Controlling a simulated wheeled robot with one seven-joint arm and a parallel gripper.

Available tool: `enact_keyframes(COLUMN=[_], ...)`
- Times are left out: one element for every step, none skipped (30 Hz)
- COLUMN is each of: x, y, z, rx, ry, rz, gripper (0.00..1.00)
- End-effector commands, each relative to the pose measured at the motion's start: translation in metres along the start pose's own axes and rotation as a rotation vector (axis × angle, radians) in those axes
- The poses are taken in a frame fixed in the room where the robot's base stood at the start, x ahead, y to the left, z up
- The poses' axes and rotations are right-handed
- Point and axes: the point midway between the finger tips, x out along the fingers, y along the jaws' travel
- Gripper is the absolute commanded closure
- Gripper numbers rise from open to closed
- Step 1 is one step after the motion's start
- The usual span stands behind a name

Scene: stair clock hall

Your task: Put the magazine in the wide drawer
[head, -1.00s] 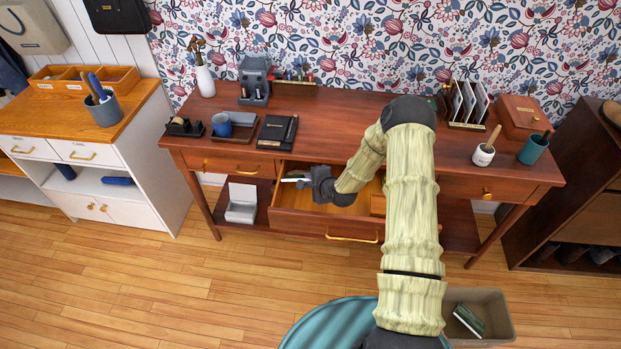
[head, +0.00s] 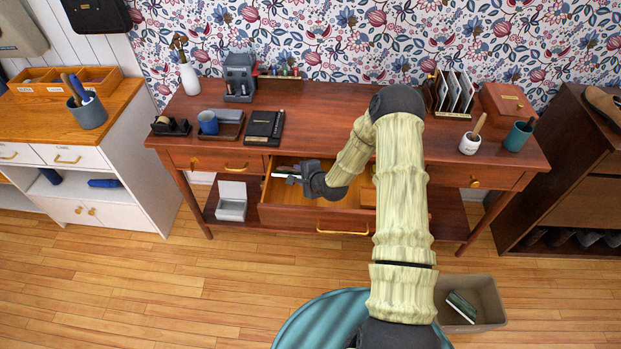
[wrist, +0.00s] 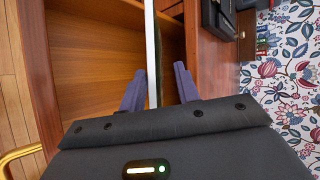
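The wide drawer (head: 345,215) under the middle of the desk is pulled open. The magazine (head: 287,170), thin with a white edge and some green, is at the left end inside the drawer opening. In the wrist view the magazine (wrist: 153,45) shows edge-on as a white strip running between my fingers. My gripper (head: 291,179) reaches into the drawer from the right. In the wrist view my gripper (wrist: 160,85) is open, one finger close to the magazine and a gap on the other side. Whether the magazine's lower edge touches the drawer floor is hidden.
A bin (head: 482,290) with a green item stands on the floor at right. A white cabinet (head: 130,190) is at left.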

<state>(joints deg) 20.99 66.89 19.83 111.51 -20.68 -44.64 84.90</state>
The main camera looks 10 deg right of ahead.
Motion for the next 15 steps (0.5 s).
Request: enact_keyframes(x=[-0.007, -0.011, -0.017, -0.022, -0.028, -0.035, -0.040, -0.046, -0.053, -0.059, -0.065, -0.072, -0.078, -0.083, -0.090], y=[0.000, 0.000, 0.000, 0.000, 0.000, 0.000, 0.000, 0.000, 0.000, 0.000, 0.000, 0.000, 0.000, 0.000, 0.000], z=[-0.001, -0.001, -0.001, -0.001, -0.001, -0.002, -0.001, -0.001, -0.001, -0.001, -0.001, -0.002, -0.001, -0.001, -0.001], rx=[0.001, 0.001, 0.000, 0.000, 0.001, 0.001, 0.002, 0.001, 0.001, 0.000, 0.000, 0.001, 0.000, 0.000, 0.001], ry=[0.001, 0.002, 0.002, 0.002, 0.002, 0.002, 0.002, 0.001, 0.002, 0.002, 0.002, 0.002, 0.002, 0.002, 0.002], rz=[-0.001, -0.001, -0.001, -0.001, 0.000, -0.001, -0.001, -0.002, -0.001, -0.001, -0.001, -0.001, -0.001, -0.002, -0.002], gripper=[0.68, 0.68, 0.68, 0.68, 0.68, 0.68, 0.68, 0.68, 0.68, 0.68, 0.68, 0.68, 0.68, 0.68, 0.68])
